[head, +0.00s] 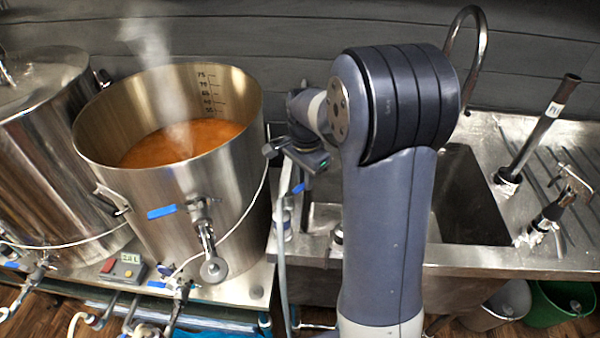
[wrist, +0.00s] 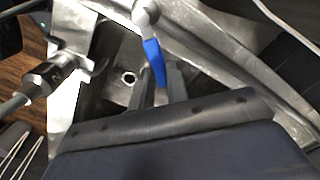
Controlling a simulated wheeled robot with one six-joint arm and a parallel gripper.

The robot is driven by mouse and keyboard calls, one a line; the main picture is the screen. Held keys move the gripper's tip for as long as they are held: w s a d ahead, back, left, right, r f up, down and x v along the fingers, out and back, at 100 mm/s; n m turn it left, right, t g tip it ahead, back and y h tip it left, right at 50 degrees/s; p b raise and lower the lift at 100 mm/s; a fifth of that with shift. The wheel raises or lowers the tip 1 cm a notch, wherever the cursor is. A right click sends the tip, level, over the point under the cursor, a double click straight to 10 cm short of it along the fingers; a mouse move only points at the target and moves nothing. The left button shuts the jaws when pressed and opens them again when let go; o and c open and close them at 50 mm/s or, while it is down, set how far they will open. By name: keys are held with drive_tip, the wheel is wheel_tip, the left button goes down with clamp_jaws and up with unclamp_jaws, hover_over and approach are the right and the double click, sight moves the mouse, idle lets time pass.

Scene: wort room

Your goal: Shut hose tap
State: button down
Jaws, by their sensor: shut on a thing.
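The hose tap has a blue lever (wrist: 153,60) with a pale metal round end at its top in the wrist view. My gripper (wrist: 161,85) has its two grey fingers closed around the lower part of this lever. In the head view the blue lever (head: 298,188) shows small at the left front of the sink, just below my gripper's dark body. A pale hose (head: 281,255) hangs down there. My arm hides part of this area, and the fingertips are hard to make out in the head view.
A steaming open kettle (head: 185,195) of orange-brown wort stands left of the hose, with its own blue-handled valve. The steel sink (head: 465,195) lies behind my arm. A metal hose fitting (wrist: 52,76) sits left of my gripper. Buckets (head: 560,303) stand at lower right.

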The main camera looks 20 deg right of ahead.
drive_tip(key=shift+s+m+p, duration=0.1)
drive_tip(key=shift+s+m, duration=0.7)
drive_tip(key=shift+m, duration=0.8)
drive_tip(key=shift+s+m+p, duration=0.1)
drive_tip(key=shift+s+m, duration=0.7)
drive_tip(key=shift+m, duration=0.8)
drive_tip(key=shift+s+m+p, duration=0.1)
drive_tip(key=shift+s+m, duration=0.7)
drive_tip(key=shift+m, duration=0.8)
drive_tip(key=c, duration=1.4)
unclamp_jaws()
wheel_tip(320, 180, up, 11)
drive_tip(key=shift+f, duration=0.1)
drive_tip(key=shift+f, duration=0.15)
